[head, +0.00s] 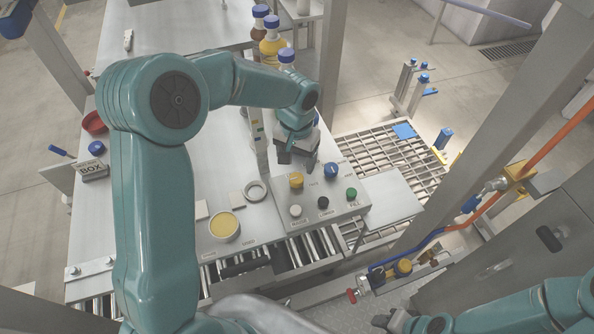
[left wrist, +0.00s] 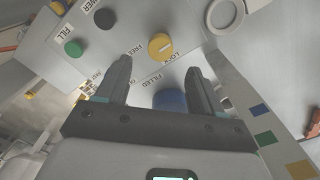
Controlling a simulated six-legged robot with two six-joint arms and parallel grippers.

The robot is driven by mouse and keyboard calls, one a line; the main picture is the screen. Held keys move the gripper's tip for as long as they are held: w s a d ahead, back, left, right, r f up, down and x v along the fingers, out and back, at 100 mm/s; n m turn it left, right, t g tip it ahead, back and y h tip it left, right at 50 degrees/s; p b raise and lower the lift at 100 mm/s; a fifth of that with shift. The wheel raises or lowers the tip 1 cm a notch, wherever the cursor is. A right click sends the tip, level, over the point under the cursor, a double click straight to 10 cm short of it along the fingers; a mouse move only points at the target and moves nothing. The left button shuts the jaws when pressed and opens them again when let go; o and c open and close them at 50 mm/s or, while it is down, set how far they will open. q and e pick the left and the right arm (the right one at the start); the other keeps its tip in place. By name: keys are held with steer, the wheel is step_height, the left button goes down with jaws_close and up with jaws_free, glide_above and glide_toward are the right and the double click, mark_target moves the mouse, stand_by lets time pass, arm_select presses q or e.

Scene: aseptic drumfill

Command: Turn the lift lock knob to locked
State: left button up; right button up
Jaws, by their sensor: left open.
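The yellow lock knob (head: 296,180) stands on the grey control box (head: 312,217), at its back left. In the left wrist view the yellow knob (left wrist: 161,46) shows a pale pointer mark, with LOCK and FREE labels beside it. I cannot tell for sure which label the mark points to. My left gripper (head: 302,163) is open and empty above the back of the box. In the left wrist view the knob lies just beyond the fingertips (left wrist: 160,66), not between them. My right gripper (head: 388,320) is barely visible at the bottom edge.
A blue knob (head: 331,170) sits right of the yellow one, with white (head: 295,211), black (head: 322,201) and green (head: 351,194) buttons in front. Bottles (head: 271,45) stand behind. A yellow-filled cup (head: 224,226) and a ring (head: 255,191) lie left. Rollers run along the front.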

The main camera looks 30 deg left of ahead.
mark_target(297, 178)
arm_select(q)
step_height(297, 178, down, 6)
steer(key=shift+f+p, duration=0.1)
steer(key=shift+p, duration=0.25)
steer(key=shift+f, duration=0.45)
steer(key=shift+c, duration=0.6)
steer(key=c, duration=0.9)
